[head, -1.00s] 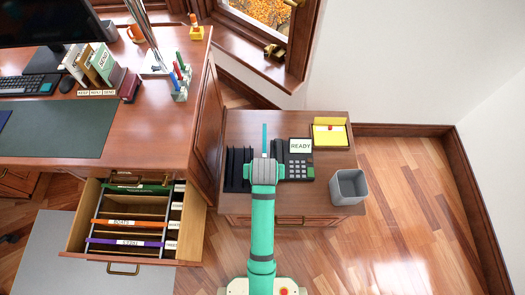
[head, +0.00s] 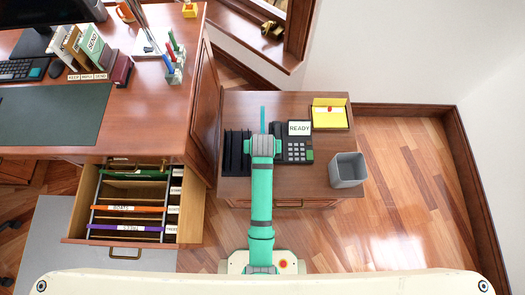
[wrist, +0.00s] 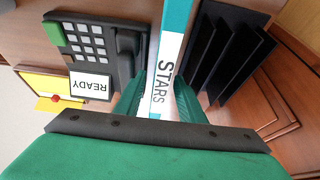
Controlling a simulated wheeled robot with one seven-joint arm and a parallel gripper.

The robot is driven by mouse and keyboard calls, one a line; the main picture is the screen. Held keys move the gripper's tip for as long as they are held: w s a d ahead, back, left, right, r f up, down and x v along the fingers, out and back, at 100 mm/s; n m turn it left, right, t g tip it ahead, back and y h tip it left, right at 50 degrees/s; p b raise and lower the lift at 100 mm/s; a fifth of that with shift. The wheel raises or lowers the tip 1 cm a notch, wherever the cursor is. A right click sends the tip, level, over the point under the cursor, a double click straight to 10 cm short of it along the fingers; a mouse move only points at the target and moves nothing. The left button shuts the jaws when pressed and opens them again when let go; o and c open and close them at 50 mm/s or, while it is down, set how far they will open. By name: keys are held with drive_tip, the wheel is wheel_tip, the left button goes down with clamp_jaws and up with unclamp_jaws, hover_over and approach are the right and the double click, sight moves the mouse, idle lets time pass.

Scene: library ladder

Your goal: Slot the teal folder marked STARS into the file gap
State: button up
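The teal folder (head: 263,118) is a thin upright strip at the side table. In the wrist view its white label (wrist: 166,72) reads STARS. My gripper (head: 263,136) is closed on the folder, and one green finger lies on each side of it in the wrist view (wrist: 161,88). The folder is between the black slotted sorter (head: 235,150) on its left and the phone on its right. The open drawer (head: 82,217) at lower left holds hanging files: a green one (head: 132,172) at the back, an orange one (head: 136,209) and a purple one (head: 128,229). Open spaces show between them.
The phone (head: 297,151) with a READY label, a yellow tray (head: 330,117) and a grey bin (head: 347,170) are to the right of my gripper. The desk (head: 150,110) stands left, its side panel (head: 203,105) between the drawer and side table.

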drive_tip(key=shift+x, duration=1.65)
drive_tip(key=shift+w, duration=0.1)
clamp_jaws()
drive_tip(key=shift+w+d, duration=0.1)
drive_tip(key=shift+w, duration=0.05)
drive_tip(key=v, duration=0.4)
drive_tip(key=s+v, duration=0.1)
drive_tip(key=v, duration=0.4)
drive_tip(key=shift+s, duration=0.2)
drive_tip(key=s+r, duration=0.1)
drive_tip(key=s, duration=0.2)
drive_tip(key=s+r, duration=0.2)
drive_tip(key=s, duration=0.1)
drive_tip(key=s+r, duration=0.1)
drive_tip(key=s, duration=0.2)
drive_tip(key=shift+s+d+r, duration=0.1)
drive_tip(key=shift+s+r, duration=0.15)
drive_tip(key=shift+r, duration=0.1)
drive_tip(key=w+f, duration=0.9)
drive_tip(key=w, duration=0.5)
drive_tip(key=shift+w+f, duration=0.15)
drive_tip(key=shift+f, duration=0.05)
